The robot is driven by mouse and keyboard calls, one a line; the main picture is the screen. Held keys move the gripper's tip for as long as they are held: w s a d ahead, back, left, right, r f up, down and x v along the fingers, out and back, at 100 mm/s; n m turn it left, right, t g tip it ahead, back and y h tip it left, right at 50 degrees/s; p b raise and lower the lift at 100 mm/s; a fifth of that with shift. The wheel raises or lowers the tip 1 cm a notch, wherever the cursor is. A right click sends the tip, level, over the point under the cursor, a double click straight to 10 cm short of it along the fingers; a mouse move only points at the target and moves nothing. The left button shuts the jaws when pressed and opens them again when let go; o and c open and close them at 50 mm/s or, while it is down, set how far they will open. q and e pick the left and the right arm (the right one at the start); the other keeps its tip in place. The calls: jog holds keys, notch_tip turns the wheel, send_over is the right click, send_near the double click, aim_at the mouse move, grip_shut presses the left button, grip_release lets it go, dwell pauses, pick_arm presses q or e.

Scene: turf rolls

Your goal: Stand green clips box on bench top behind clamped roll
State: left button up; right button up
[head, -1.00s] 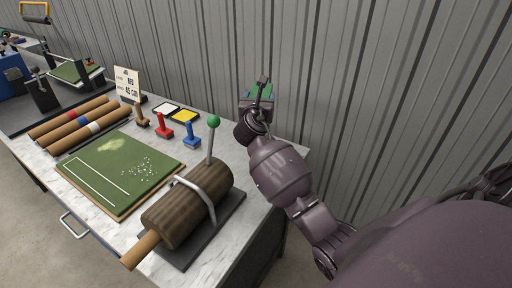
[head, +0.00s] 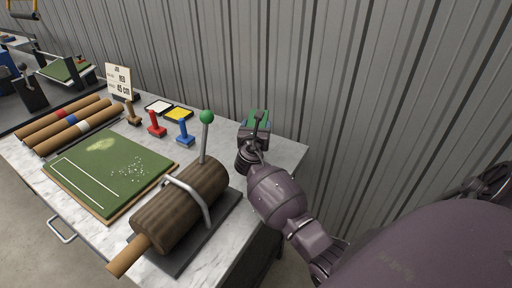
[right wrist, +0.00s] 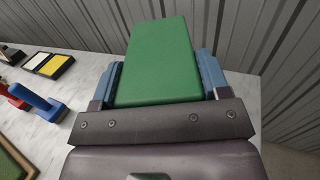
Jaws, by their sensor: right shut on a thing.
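The green clips box (right wrist: 160,60) sits between the blue finger pads of my right gripper (right wrist: 160,85) in the right wrist view. In the head view the box (head: 258,115) shows as a green patch beyond my right gripper (head: 255,128), partly hidden by it. The gripper is shut on the box over the back right part of the bench top (head: 285,155). I cannot tell whether the box touches the bench. The brown clamped roll (head: 185,210) lies in front, under a metal clamp bar with a green-knobbed lever (head: 207,118). My left gripper is not in view.
White and yellow pads (head: 178,114) lie near the wall. A green turf board (head: 110,170) lies left of the roll. A corrugated wall (head: 350,90) rises behind the bench.

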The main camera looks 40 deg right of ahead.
notch_tip(320, 180, down, 3)
jog(key=shift+f+b, duration=0.15)
jog(key=shift+b, duration=0.25)
notch_tip(320, 180, down, 3)
jog(key=shift+f+b, duration=0.15)
jog(key=shift+b, duration=0.45)
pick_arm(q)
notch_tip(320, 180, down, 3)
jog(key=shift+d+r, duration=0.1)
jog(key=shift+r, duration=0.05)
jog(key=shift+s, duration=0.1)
pick_arm(e)
jog(key=shift+f, duration=0.3)
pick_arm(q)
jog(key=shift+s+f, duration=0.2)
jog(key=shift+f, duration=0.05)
pick_arm(e)
jog(key=o, duration=1.1)
jog(key=shift+o, duration=0.2)
